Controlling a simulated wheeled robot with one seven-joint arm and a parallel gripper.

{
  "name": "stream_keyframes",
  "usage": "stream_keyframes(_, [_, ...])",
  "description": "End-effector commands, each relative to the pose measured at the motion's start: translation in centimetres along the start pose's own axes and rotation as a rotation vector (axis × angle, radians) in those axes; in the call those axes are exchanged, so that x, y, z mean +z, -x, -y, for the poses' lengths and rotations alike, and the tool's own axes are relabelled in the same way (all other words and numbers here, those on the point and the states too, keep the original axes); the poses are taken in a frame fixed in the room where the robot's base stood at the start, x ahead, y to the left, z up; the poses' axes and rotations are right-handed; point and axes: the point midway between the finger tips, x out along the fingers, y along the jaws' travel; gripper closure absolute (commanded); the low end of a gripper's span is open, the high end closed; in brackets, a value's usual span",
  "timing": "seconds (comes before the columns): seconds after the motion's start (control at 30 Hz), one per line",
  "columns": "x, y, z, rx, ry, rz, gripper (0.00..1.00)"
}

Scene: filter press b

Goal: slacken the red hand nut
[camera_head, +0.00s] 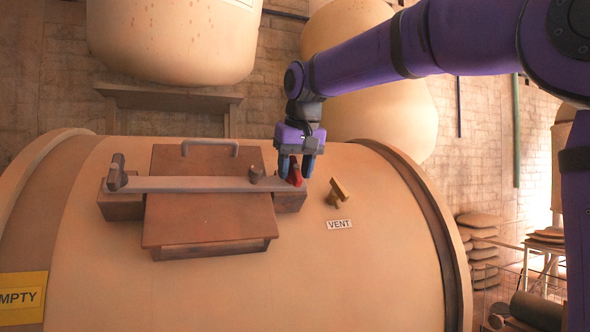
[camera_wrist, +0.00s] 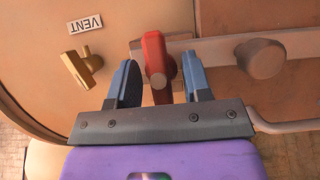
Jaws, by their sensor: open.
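The red hand nut (camera_wrist: 154,58) sits at the end of the grey clamp bar (camera_wrist: 211,49). In the head view the nut (camera_head: 295,174) shows between my fingers, partly hidden by them. My gripper (camera_wrist: 157,84) is open, with one blue finger on each side of the nut. In the wrist view a gap shows between the nut and each finger. In the head view my gripper (camera_head: 297,168) comes down from above at the right end of the bar. The bar lies across a brown hatch cover (camera_head: 205,222) on the large tan drum.
A brass vent valve (camera_head: 339,192) stands close to the right of my gripper, above a VENT label (camera_head: 339,224). A round knob (camera_wrist: 262,59) is on the bar near the nut. A grey handle (camera_head: 210,148) arches over the cover's back edge. An EMPTY sign is at lower left.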

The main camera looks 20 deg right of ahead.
Motion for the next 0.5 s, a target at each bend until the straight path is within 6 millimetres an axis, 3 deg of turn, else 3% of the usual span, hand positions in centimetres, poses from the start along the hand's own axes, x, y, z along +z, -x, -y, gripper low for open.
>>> stream_keyframes(0.27, [0.01,-0.16,-0.01,0.0,0.0,0.001,0.55])
stream_keyframes(0.47, [0.01,-0.14,-0.01,0.0,0.0,0.001,0.99])
stream_keyframes(0.5, [0.01,-0.14,-0.01,0.0,0.0,0.001,1.0])
